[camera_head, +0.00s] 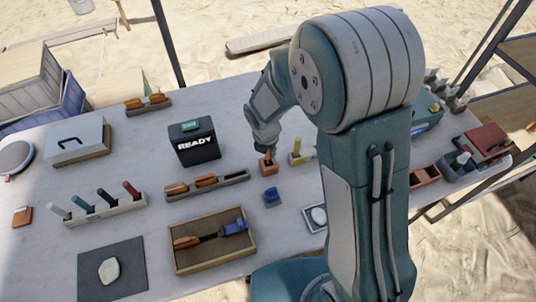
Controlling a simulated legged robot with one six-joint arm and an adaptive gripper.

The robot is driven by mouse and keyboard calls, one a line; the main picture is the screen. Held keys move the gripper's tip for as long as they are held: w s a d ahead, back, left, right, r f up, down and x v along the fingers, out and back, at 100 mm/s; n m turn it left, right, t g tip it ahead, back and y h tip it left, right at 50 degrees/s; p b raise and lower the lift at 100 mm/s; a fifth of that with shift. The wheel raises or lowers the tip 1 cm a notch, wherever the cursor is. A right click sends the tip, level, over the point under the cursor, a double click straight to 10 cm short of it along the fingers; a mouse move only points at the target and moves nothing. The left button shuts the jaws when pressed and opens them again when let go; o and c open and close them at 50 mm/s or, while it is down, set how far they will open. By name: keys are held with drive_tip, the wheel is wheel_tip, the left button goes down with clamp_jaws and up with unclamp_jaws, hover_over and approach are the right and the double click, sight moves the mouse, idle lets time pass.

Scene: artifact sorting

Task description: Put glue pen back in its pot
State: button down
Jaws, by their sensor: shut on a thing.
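My gripper (265,149) points down over the middle of the table, at the top of a small orange-brown pot (267,167). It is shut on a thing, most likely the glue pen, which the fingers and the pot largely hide. The gripper is directly above the pot, touching it or very near. I cannot tell how deep the pen sits in the pot, or whether it is upright.
A yellow piece in a pale holder (302,157) stands just right of the pot. A small blue block (272,198) lies in front. A black READY box (194,142), a tool rack (207,184) and a wooden tray (212,263) are to the left.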

sight(269, 156)
drive_tip(key=shift+w+f, duration=0.3)
drive_tip(key=shift+f, duration=0.1)
drive_tip(key=shift+s+d+f, duration=0.1)
drive_tip(key=shift+f, duration=1.3)
drive_tip(key=c, duration=0.6)
unclamp_jaws()
drive_tip(key=r, duration=0.4)
drive_tip(key=s+r, duration=0.1)
drive_tip(key=r, duration=0.7)
drive_tip(key=shift+s+a, duration=0.3)
drive_tip(key=shift+a, duration=0.1)
